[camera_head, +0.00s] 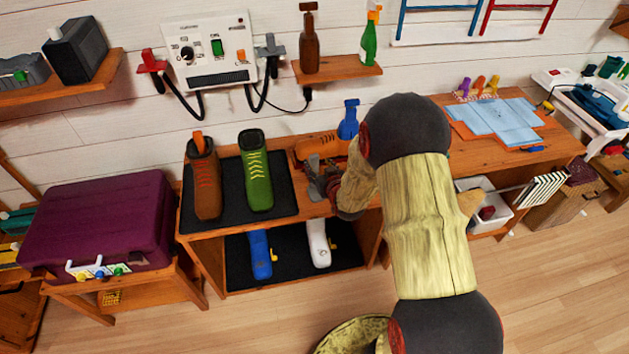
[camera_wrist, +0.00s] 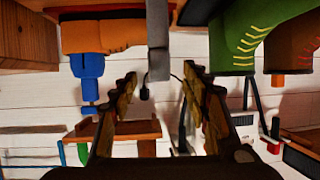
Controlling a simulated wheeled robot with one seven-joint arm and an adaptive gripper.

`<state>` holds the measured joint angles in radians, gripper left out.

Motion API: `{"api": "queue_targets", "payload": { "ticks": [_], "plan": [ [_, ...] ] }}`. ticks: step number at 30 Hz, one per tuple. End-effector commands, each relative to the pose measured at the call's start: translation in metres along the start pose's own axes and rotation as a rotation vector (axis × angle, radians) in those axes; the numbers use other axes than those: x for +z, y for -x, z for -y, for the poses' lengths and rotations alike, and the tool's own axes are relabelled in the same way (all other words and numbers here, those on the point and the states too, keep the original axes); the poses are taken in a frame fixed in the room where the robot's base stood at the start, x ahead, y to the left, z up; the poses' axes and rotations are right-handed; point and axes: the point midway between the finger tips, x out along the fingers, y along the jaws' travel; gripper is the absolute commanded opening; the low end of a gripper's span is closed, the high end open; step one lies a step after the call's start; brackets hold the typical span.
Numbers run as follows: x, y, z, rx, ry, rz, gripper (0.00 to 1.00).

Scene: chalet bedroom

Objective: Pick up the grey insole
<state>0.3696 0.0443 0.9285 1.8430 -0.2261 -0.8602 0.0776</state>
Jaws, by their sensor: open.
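A narrow grey upright piece (camera_wrist: 158,40), which looks like the grey insole, shows in the wrist view between the green boot (camera_wrist: 245,38) and the orange shoe (camera_wrist: 105,35). My gripper (camera_wrist: 160,72) is open, with its two fingers on either side of the line to the grey piece. I cannot tell how far the piece is beyond the fingertips. In the head view my gripper (camera_head: 318,178) is at the bench top, between the green boot (camera_head: 256,172) and the orange shoe (camera_head: 322,147).
A brown boot (camera_head: 203,180) stands left of the green one on a dark mat (camera_head: 284,185). Blue (camera_head: 260,255) and white (camera_head: 318,243) items lie on the lower shelf. A purple case (camera_head: 100,222) is at left.

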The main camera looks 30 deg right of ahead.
Motion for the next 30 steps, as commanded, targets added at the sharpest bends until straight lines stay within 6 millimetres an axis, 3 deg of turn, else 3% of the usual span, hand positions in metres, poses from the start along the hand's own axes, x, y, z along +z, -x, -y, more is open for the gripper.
{"api": "queue_targets", "payload": {
  "ticks": [12, 21, 30],
  "plan": [
    [0.007, -0.051, -0.001, 0.001, 0.0, 0.001, 0.47],
    [0.005, -0.054, -0.001, 0.001, 0.0, 0.001, 0.46],
    [0.005, -0.053, -0.001, 0.001, 0.0, 0.001, 0.29]
  ]
}}
